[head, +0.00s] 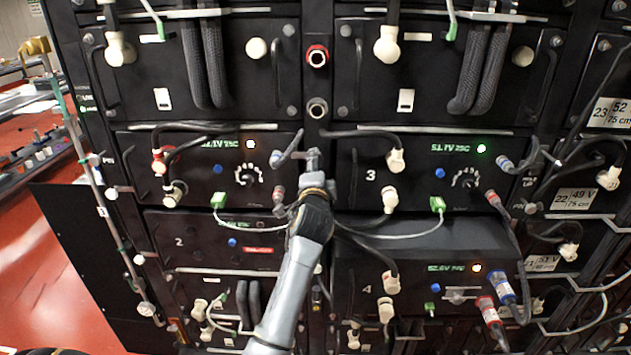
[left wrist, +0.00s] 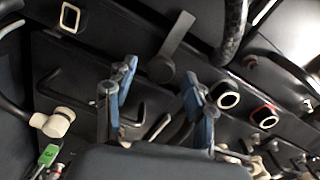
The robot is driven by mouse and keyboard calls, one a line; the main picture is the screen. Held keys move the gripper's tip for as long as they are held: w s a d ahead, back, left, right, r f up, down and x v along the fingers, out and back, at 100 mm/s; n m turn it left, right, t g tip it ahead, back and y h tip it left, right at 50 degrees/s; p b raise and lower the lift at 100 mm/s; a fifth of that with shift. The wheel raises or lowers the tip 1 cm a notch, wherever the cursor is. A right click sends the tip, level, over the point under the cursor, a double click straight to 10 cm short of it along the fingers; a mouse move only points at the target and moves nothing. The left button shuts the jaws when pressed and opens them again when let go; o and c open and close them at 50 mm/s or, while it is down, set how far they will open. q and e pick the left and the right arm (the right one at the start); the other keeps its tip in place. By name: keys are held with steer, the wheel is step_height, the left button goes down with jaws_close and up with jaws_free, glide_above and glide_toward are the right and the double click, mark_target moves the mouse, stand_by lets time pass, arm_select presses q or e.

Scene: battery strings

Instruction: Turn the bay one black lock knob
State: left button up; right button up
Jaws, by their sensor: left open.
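Bay one (head: 205,170) is a black panel at the left in the head view, with a lit green readout. It bears a black dial (head: 248,176) ringed with white marks. My left gripper (head: 306,160) is in front of the rack, just right of that panel. In the left wrist view its blue-padded fingers (left wrist: 158,96) are apart, with nothing held between them. A round black knob with a grey flat lever (left wrist: 178,48) shows just beyond and between the fingertips, apart from them. I cannot tell which bay this knob belongs to. My right gripper is not in view.
Bay three (head: 345,195) is right of my arm, with cables and pale connectors. A red-ringed socket (head: 317,56) and a pale-ringed socket (head: 317,108) are above my gripper. Braided hoses (head: 204,62) hang at the upper left. Open red floor (head: 60,270) lies at the left.

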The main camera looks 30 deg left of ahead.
arm_select(q)
steer(key=v, duration=0.8)
steer(key=shift+s+d, duration=0.15)
steer(key=shift+s, duration=0.2)
